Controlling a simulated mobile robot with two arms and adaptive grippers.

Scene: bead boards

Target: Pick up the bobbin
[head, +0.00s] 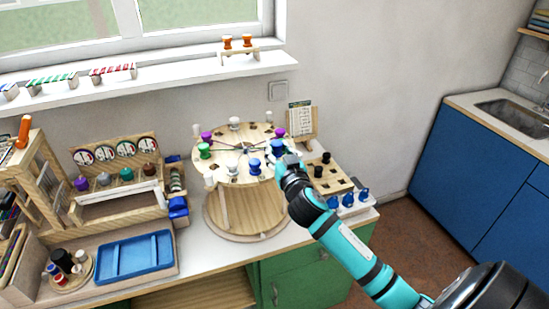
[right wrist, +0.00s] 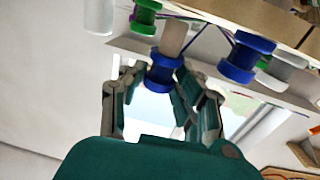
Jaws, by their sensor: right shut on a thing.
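My right gripper (head: 285,157) reaches the right side of a round wooden bobbin stand (head: 240,228). It is shut on a blue bobbin (head: 278,146), which shows between the fingers in the right wrist view (right wrist: 161,72). In that view my right gripper (right wrist: 165,85) has one finger on each side of the bobbin. A second blue bobbin (head: 254,166) stands to its left on the disc. It also shows in the right wrist view (right wrist: 247,60). A green bobbin (head: 204,150) stands at the disc's left; purple and white ones stand around it. My left gripper is not in view.
A wooden board with black and blue pieces (head: 333,184) lies close to the right of the stand. A blue tray (head: 133,257) and a wooden rack (head: 125,200) are at the left. A window shelf (head: 195,70) runs above. Floor is free at the right.

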